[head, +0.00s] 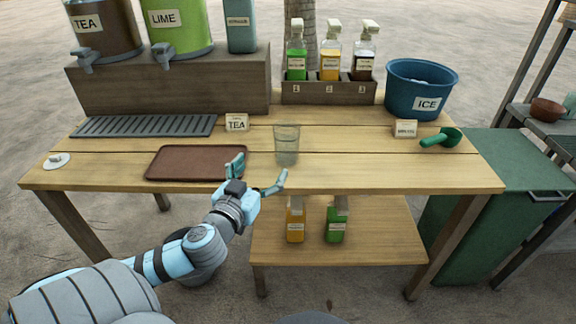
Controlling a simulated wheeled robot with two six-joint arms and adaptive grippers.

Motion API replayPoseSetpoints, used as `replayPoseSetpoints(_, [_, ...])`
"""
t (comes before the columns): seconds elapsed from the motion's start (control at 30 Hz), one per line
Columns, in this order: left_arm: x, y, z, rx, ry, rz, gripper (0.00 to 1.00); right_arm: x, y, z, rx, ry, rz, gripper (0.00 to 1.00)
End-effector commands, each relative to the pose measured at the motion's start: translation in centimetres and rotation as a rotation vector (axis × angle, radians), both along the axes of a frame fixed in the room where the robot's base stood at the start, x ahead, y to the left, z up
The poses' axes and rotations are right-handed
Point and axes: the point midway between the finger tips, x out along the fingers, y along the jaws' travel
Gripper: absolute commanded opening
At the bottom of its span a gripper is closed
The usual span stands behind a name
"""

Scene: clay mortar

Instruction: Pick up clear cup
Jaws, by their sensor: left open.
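The clear cup (287,144) stands upright and looks empty on the wooden table (340,177), near the middle. My left gripper (260,172) is at the table's front edge, just in front of and to the left of the cup. Its two fingers are spread apart with nothing between them. The right fingertip is near the cup's base, and the cup stands beyond the fingers. My right gripper is out of view.
A brown tray (180,164) lies left of the cup, partly behind my left finger. A TEA card (237,122) stands behind. A bottle rack (328,93), a blue ICE bucket (418,90) and a green scoop (441,138) are farther off.

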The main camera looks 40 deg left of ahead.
Motion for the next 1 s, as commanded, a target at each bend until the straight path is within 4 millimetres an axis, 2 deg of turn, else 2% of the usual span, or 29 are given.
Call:
replayPoseSetpoints(0.03, [0.9, -0.1, 1.5, 0.002, -0.038, -0.030, 0.80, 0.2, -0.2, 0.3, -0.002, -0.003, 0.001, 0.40])
replayPoseSetpoints(0.1, [2.2, 0.0, 2.1, -0.004, -0.064, -0.047, 0.80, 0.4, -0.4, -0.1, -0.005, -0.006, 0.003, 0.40])
replayPoseSetpoints(0.17, [3.7, 0.4, 2.1, -0.009, -0.066, -0.046, 0.80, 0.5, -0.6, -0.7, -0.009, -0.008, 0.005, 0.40])
replayPoseSetpoints(0.3, [7.3, 1.4, 2.1, -0.011, -0.065, -0.045, 0.80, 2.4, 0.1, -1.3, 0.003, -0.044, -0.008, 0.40])
replayPoseSetpoints(0.57, [11.1, 2.6, 2.5, -0.011, -0.061, -0.045, 0.80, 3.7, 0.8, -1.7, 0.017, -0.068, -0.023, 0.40])
replayPoseSetpoints(0.7, [13.7, 3.4, 2.8, -0.012, -0.059, -0.044, 0.80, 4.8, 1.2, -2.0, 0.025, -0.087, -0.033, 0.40])
replayPoseSetpoints(0.8, [14.6, 3.6, 2.8, -0.009, -0.057, -0.046, 0.80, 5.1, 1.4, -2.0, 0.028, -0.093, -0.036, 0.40])
replayPoseSetpoints(0.97, [14.6, 3.6, 2.9, -0.008, -0.056, -0.047, 0.80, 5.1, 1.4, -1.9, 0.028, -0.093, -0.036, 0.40])
replayPoseSetpoints(1.0, [14.6, 3.6, 2.9, -0.008, -0.056, -0.047, 0.77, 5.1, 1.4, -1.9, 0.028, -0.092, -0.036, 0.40])
